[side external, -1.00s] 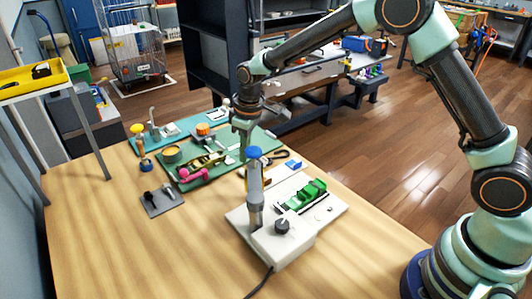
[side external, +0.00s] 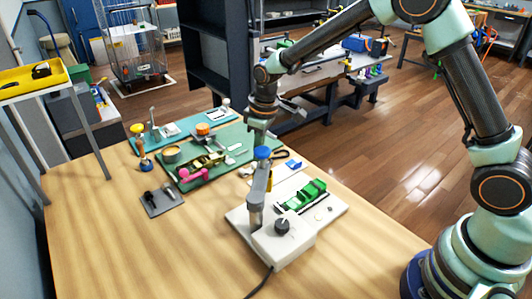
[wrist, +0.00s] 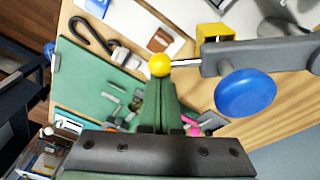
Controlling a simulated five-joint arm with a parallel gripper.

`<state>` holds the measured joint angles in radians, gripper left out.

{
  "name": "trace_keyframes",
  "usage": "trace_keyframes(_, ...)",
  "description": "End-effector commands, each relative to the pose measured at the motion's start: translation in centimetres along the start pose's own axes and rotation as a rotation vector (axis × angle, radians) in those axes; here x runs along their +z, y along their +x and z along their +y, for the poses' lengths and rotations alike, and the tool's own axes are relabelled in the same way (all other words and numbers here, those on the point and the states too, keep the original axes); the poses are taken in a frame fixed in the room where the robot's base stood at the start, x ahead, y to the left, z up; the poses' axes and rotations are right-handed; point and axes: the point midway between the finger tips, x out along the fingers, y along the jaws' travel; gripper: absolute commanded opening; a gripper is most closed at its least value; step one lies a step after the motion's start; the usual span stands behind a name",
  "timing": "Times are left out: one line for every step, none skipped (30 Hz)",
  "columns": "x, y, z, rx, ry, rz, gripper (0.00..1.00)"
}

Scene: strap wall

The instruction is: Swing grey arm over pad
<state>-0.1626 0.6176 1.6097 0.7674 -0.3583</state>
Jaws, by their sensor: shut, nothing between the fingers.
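The grey arm (side external: 259,185) rises from the white base unit (side external: 285,246), leaning slightly right in the side view, with a blue knob (side external: 262,153) near its upper end. In the wrist view the grey arm (wrist: 275,55) comes in from the right, with the blue knob (wrist: 245,93) and a thin rod ending in a yellow ball (wrist: 160,65). My gripper (wrist: 161,82) is shut and empty, its fingertips close to the yellow ball; contact cannot be told. My gripper (side external: 261,142) is just above the blue knob in the side view. I cannot tell which piece is the pad.
A green clip-like part (side external: 304,195) sits on the white plate right of the arm. A green mat (side external: 215,163) with tools and a pink piece (side external: 195,175) lies behind left. A dark plate (side external: 162,200) lies left. The front-left table is clear.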

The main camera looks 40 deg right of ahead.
Motion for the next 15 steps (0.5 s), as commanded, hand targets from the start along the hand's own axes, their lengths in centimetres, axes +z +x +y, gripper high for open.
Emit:
trace_keyframes(0.3,-0.1,0.2,0.001,0.002,0.000,0.00)
trace_keyframes(0.5,-0.1,0.3,0.001,0.002,0.000,0.00)
trace_keyframes(0.7,-0.1,0.4,0.002,0.003,0.000,0.00)
trace_keyframes(0.9,-0.1,0.4,0.002,0.003,0.000,0.00)
trace_keyframes(1.0,-0.1,0.5,0.003,0.002,0.000,0.00)
trace_keyframes(1.2,-0.2,0.5,0.003,0.002,0.000,0.00)
trace_keyframes(1.3,-0.2,0.6,0.003,0.002,0.000,0.00)
trace_keyframes(1.4,-0.2,0.6,0.003,0.001,0.000,0.00)
trace_keyframes(1.4,-0.2,0.6,0.004,0.001,0.000,0.00)
trace_keyframes(1.5,-0.2,0.6,0.004,0.001,0.000,0.00)
trace_keyframes(1.5,-0.2,0.6,0.004,0.000,0.000,0.00)
trace_keyframes(1.5,-0.2,0.6,0.004,0.000,0.000,0.00)
trace_keyframes(1.5,-0.2,0.6,0.003,0.000,-0.001,0.00)
trace_keyframes(1.5,-0.2,0.6,0.003,0.000,-0.001,0.00)
trace_keyframes(1.5,-0.2,0.6,0.003,0.000,-0.001,0.00)
